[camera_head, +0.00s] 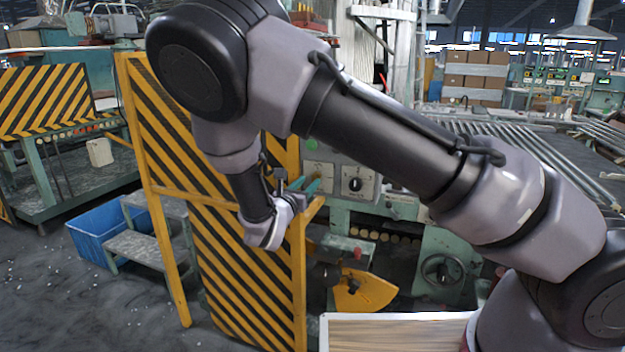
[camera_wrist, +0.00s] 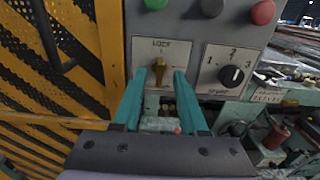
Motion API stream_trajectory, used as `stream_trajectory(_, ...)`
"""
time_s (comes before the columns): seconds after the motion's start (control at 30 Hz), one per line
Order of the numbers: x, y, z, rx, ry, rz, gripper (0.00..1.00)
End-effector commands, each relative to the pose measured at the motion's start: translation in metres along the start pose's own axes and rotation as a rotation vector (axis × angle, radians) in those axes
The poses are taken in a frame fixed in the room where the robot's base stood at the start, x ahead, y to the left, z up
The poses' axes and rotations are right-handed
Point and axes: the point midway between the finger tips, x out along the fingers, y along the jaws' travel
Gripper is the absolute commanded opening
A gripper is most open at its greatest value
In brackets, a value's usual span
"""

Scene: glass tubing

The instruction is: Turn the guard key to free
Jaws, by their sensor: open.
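The guard key (camera_wrist: 158,71) is a small brass-coloured key on a pale plate (camera_wrist: 173,49), in the middle of the wrist view. Its grip looks roughly upright, below lettering that seems to read LOCK. Any other marking on the plate is too small to read. My gripper (camera_wrist: 160,75) is open, with one teal finger at each side of the key in the picture. I see no contact, and the depth between fingertips and key is hard to tell. In the head view my gripper (camera_head: 309,186) is at the control panel (camera_head: 322,152), and the key is not distinguishable there.
A black rotary selector (camera_wrist: 231,75) with numbered positions sits right of the key. Green (camera_wrist: 211,6) and red (camera_wrist: 263,12) buttons are above. A yellow-black striped guard (camera_head: 240,255) stands close at the left. A blue bin (camera_head: 95,240) is on the floor.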

Motion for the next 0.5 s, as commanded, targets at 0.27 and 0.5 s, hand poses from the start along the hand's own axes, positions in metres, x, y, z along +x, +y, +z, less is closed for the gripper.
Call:
stream_trajectory(0.27, 0.035, 0.0, 0.0, 0.002, 0.001, -0.002, 0.42)
stream_trajectory(0.5, 0.039, 0.0, 0.0, 0.001, 0.002, 0.0, 0.42)
